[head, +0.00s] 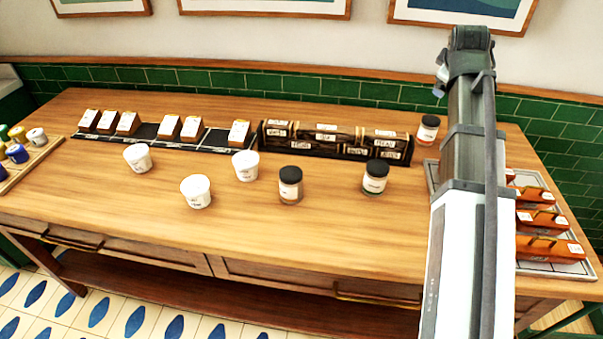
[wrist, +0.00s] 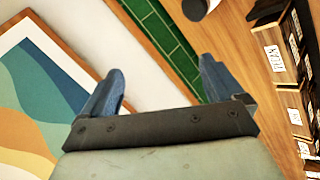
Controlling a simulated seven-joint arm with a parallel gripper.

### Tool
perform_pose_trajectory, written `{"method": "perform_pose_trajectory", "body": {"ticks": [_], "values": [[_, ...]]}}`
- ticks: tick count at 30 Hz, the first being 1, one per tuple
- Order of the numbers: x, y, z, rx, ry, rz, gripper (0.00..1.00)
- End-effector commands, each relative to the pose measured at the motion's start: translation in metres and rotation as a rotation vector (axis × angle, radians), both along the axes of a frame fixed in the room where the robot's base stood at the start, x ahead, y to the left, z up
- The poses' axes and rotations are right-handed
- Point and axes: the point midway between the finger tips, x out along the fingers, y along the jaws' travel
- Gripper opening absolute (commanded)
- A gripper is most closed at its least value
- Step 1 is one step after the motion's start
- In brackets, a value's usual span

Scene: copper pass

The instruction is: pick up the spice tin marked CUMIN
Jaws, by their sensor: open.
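A dark wooden rack (head: 408,155) stands at the back of the table, holding several small dark pieces with white labels (head: 326,138). The rack also shows at the right edge of the wrist view (wrist: 284,87). I cannot read CUMIN on any label, so I cannot tell which piece is the cumin tin. My arm rises at the right of the head view, where the fingertips do not clearly show. In the wrist view my gripper (wrist: 160,85) is open and empty, its fingers wide apart, tilted toward the wall and away from the rack.
Black-lidded jars (head: 290,185) (head: 375,177) (head: 428,129) stand in front of and beside the rack. White tubs (head: 196,191) stand left of centre. A black strip with brown boxes (head: 170,127) lies back left. A tray with orange items (head: 549,249) lies right. The front table is clear.

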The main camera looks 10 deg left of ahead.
Motion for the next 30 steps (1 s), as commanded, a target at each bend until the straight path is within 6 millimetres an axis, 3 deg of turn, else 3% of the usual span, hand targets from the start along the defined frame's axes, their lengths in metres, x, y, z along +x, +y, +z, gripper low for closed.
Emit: {"method": "perform_pose_trajectory", "body": {"ticks": [1, 8, 18, 24, 30], "values": [[-0.004, 0.027, -0.008, 0.034, 0.031, 0.016, 0.95], [-0.034, 0.133, -0.041, 0.175, 0.202, 0.052, 0.95], [-0.114, 0.272, -0.079, 0.294, 0.489, 0.077, 0.95], [-0.169, 0.332, -0.093, 0.309, 0.648, 0.072, 0.95], [-0.205, 0.364, -0.099, 0.300, 0.745, 0.064, 0.95]]}}
